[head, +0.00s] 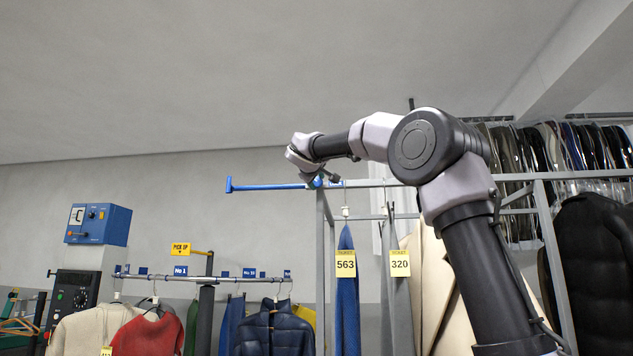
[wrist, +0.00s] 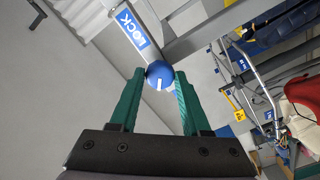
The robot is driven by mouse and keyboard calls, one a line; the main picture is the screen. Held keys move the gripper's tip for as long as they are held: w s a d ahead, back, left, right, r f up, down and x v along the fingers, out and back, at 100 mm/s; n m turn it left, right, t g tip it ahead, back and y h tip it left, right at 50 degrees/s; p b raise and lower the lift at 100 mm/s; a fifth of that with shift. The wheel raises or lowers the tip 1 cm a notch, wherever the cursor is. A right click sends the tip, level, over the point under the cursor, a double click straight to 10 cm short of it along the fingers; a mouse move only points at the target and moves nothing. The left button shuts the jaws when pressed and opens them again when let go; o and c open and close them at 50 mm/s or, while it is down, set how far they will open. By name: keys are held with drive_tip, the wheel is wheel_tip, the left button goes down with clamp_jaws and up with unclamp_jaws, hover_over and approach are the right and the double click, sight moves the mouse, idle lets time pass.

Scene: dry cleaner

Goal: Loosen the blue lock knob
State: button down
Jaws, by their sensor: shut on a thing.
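The blue lock knob (wrist: 160,74) is a round ball with a white mark on it, close to a blue LOCK label (wrist: 132,28) on a grey bar. My gripper (wrist: 160,78) has two green fingers, one on each side of the knob, shut on it near their tips. In the head view my gripper (head: 318,181) is at the top of a grey rack post, at the rail. The knob is mostly hidden there by my wrist.
A blue bar (head: 260,187) sticks out left of the post. Garments with yellow tickets 563 (head: 345,263) and 320 (head: 399,263) hang below the rail. A lower rail (head: 230,280) of clothes and a blue control box (head: 97,224) stand left.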

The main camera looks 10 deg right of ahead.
drive_tip(key=n, duration=0.3)
drive_tip(key=shift+n, duration=2.1)
drive_tip(key=shift+c, duration=1.8)
unclamp_jaws()
drive_tip(key=shift+s, duration=0.1)
drive_tip(key=v, duration=1)
drive_tip(key=shift+s+a, duration=0.15)
drive_tip(key=shift+s, duration=0.15)
